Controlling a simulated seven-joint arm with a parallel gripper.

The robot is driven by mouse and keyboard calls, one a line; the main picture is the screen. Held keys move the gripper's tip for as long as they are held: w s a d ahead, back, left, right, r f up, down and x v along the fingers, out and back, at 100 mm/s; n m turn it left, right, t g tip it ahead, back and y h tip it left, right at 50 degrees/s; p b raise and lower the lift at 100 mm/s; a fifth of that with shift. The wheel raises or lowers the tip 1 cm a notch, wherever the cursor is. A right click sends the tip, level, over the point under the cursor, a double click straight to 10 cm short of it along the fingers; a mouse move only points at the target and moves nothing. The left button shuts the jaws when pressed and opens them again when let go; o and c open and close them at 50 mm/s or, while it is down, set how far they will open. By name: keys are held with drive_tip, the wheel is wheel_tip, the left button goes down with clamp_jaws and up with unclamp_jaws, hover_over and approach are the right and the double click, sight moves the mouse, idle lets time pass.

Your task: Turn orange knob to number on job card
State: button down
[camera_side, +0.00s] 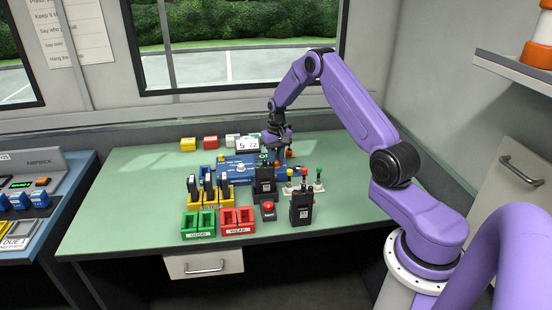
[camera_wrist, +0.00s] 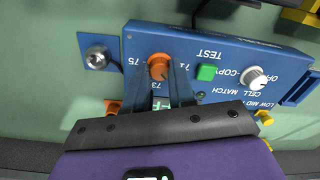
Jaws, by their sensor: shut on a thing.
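The orange knob (camera_wrist: 159,62) sits on the blue test panel (camera_wrist: 225,58) in the wrist view. The numbers 75, 73 and 71 are printed around it, upside down or tilted here. My gripper (camera_wrist: 162,72) is shut on the knob, with a finger at each side of it. The knob's pointer mark is too small to read surely. In the side view my gripper (camera_side: 277,150) reaches down at the right end of the blue panel (camera_side: 233,172).
A green button (camera_wrist: 207,72) and a white copy/cell match knob (camera_wrist: 254,77) are beside the orange knob. The left bench top (camera_side: 120,190) is clear.

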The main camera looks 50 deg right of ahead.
idle(0.4)
drive_tip(key=c, duration=0.9)
unclamp_jaws()
drive_tip(key=shift+c, duration=0.2)
wheel_tip(320, 180, up, 18)
drive_tip(key=shift+d+f, duration=0.2)
drive_tip(key=shift+f, duration=0.05)
drive_tip(key=shift+s, duration=0.1)
